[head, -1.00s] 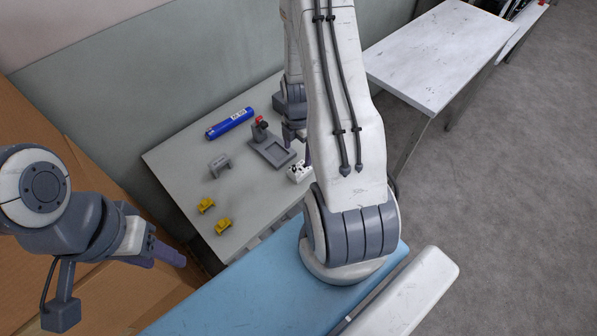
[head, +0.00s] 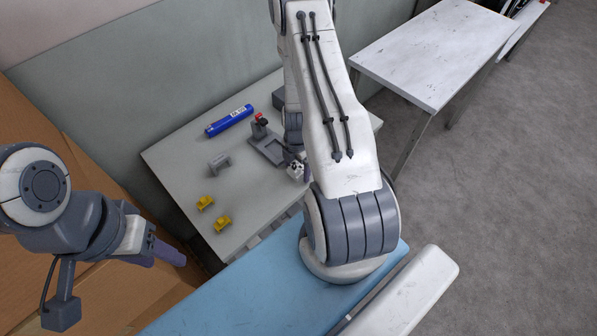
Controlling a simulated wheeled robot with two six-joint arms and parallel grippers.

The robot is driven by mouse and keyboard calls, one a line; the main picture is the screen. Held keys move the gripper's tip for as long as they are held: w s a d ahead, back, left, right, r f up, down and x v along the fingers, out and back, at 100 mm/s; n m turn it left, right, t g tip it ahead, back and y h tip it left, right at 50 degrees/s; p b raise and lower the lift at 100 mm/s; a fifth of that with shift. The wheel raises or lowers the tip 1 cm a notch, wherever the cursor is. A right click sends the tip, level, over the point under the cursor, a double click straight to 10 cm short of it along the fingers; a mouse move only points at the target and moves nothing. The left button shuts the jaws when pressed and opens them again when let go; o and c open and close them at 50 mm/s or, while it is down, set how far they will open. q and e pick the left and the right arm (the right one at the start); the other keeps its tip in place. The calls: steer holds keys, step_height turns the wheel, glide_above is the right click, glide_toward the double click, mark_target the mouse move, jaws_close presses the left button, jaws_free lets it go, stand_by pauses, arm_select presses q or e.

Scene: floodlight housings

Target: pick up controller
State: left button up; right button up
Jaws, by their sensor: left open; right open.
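My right gripper (head: 301,165) is low over the near right part of the grey table (head: 173,158), largely hidden behind my own arm. It is open; its fingertips are hard to make out. A small white piece with dark spots (head: 295,172) shows right at this gripper. I cannot tell whether it is the controller or part of the gripper, nor whether it touches the table. No other thing is clearly a controller. My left gripper (head: 168,252) is open and empty, at the left, well short of the objects on the table.
A grey fixture with a red top (head: 265,141) stands just left of my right gripper. A blue cylinder (head: 229,120), a grey bracket (head: 219,163) and two yellow parts (head: 204,203) (head: 222,222) lie on the table. A white table (head: 435,50) stands at the back right.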

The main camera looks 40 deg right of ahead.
jaws_close()
steer(key=shift+r, duration=0.1)
steer(key=shift+r+p, duration=0.55)
steer(key=shift+p, duration=0.05)
step_height(320, 180, up, 2)
steer(key=shift+r+p, duration=0.25)
steer(key=shift+p, duration=0.55)
steer(key=s, duration=0.1)
steer(key=s+d+r, duration=0.1)
steer(key=r+b, duration=0.1)
steer(key=shift+s+d, duration=0.25)
steer(key=shift+s, duration=0.15)
steer(key=s+d+r+p, duration=0.1)
steer(key=s+d+r, duration=0.3)
steer(key=s, duration=0.3)
steer(key=shift+s+r, duration=0.25)
steer(key=shift+r, duration=0.35)
